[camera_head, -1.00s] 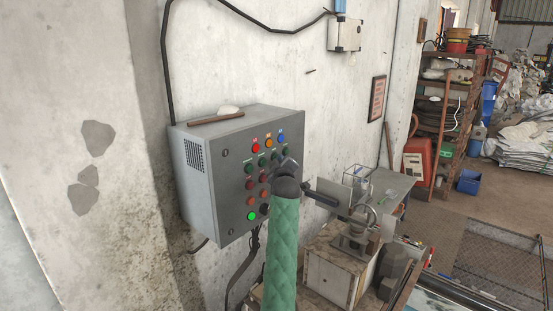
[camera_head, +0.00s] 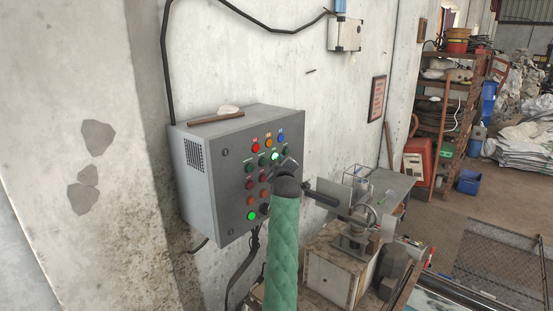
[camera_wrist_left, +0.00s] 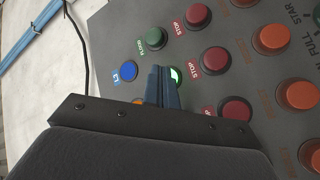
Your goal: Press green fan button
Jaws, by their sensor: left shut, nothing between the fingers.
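A grey control box (camera_head: 212,205) hangs on the wall with rows of coloured buttons on its front. A lit green button (camera_head: 276,155) in its upper part also shows in the left wrist view (camera_wrist_left: 175,75), partly hidden behind my fingers; I cannot read its label. My left gripper (camera_head: 287,165) is shut and empty. In the left wrist view its fingertips (camera_wrist_left: 163,72) are at the lit green button's edge; whether they touch is unclear. A dark green button (camera_wrist_left: 156,38) sits beside it. My right gripper is out of view.
Red buttons (camera_wrist_left: 198,16) and orange buttons (camera_wrist_left: 271,38) sit close around the fingers, with a blue one (camera_wrist_left: 128,71) to the left. Another lit green button (camera_head: 251,216) is low on the box. A cluttered bench (camera_head: 330,275) stands to the right.

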